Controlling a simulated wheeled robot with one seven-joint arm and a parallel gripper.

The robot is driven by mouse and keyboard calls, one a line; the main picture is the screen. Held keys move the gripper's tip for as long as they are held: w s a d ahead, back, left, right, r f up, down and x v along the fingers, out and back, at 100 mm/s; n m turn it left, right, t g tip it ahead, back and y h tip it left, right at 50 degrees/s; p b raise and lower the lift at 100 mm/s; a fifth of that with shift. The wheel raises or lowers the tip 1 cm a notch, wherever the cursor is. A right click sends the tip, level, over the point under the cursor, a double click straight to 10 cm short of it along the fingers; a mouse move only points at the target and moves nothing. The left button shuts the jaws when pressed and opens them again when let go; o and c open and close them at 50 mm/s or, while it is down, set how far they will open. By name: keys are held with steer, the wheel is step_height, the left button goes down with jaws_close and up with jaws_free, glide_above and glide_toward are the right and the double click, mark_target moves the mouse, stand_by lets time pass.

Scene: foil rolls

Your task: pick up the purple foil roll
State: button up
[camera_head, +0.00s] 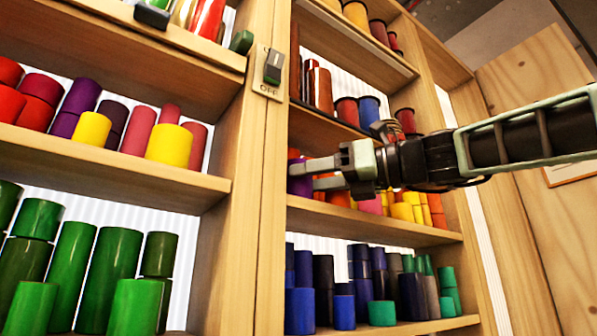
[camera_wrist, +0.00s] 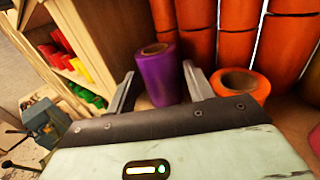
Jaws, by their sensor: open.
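The purple foil roll (camera_wrist: 160,78) stands upright on a shelf, between the two fingers of my gripper (camera_wrist: 158,92) in the wrist view. My gripper is open, with a finger on each side of the roll; I cannot tell whether either touches it. In the head view my gripper (camera_head: 318,176) reaches from the right into the middle shelf of the right-hand bookcase. A small part of the purple roll (camera_head: 300,181) shows there between the fingers, and the rest is hidden.
An orange roll (camera_wrist: 240,84) stands close to the right finger. Tall orange rolls (camera_wrist: 243,40) stand behind the purple one. The shelf board (camera_head: 383,226) runs below my gripper. A wooden upright (camera_head: 269,170) with a switch (camera_head: 273,67) stands just left of it.

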steer(key=shift+w+a, duration=0.2)
steer(key=shift+a, duration=0.35)
steer(key=c, duration=0.8)
steer(key=shift+r, duration=0.1)
